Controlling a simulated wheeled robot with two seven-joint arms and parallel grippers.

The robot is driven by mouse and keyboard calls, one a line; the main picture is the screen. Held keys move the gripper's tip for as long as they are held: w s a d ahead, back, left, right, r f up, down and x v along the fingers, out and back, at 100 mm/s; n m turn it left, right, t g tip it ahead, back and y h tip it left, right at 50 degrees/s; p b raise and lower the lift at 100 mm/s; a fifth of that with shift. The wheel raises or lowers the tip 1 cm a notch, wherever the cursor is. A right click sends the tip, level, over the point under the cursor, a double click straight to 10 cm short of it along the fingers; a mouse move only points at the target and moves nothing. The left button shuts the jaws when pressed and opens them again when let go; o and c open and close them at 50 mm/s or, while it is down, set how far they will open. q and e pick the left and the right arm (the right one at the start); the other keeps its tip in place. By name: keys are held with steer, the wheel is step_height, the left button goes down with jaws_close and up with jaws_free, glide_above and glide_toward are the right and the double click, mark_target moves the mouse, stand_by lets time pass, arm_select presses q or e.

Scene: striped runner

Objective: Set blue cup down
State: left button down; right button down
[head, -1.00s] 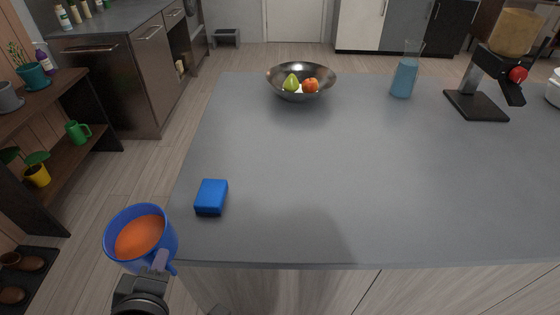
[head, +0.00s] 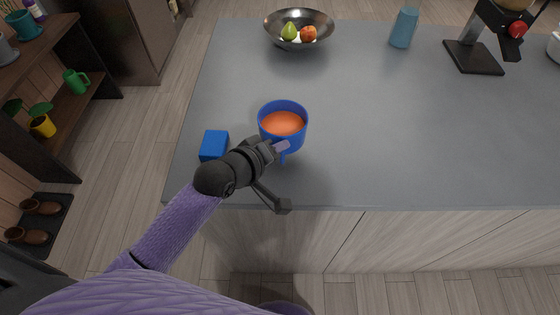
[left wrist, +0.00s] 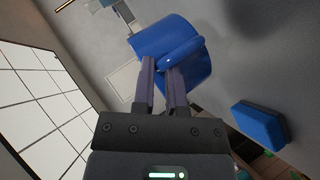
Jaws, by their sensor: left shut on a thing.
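The blue cup (head: 292,138) holds an orange-red liquid and is upright over the near left part of the grey counter (head: 400,130). My left gripper (head: 281,148) is shut on the cup's handle, on its near side. In the left wrist view the cup (left wrist: 188,45) is ahead of the two fingers, with its handle between the fingertips (left wrist: 165,66). I cannot tell whether the cup's base touches the counter. My right gripper is not in view.
A blue block like a sponge (head: 213,145) lies just left of the cup, near the counter's left edge. A metal bowl of fruit (head: 298,40), a blue pitcher (head: 404,28) and a black-based machine (head: 473,57) stand farther back. The counter right of the cup is clear.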

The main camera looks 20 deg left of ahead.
arm_select(q)
step_height(320, 180, down, 5)
steer(key=shift+f+b, duration=0.15)
steer(key=shift+b, duration=0.85)
steer(key=c, duration=0.7)
jaws_free()
steer(key=shift+o, duration=0.2)
steer(key=shift+r, duration=0.2)
steer(key=p+v, duration=0.3)
steer(key=v, duration=0.9)
steer(key=shift+p, duration=0.4)
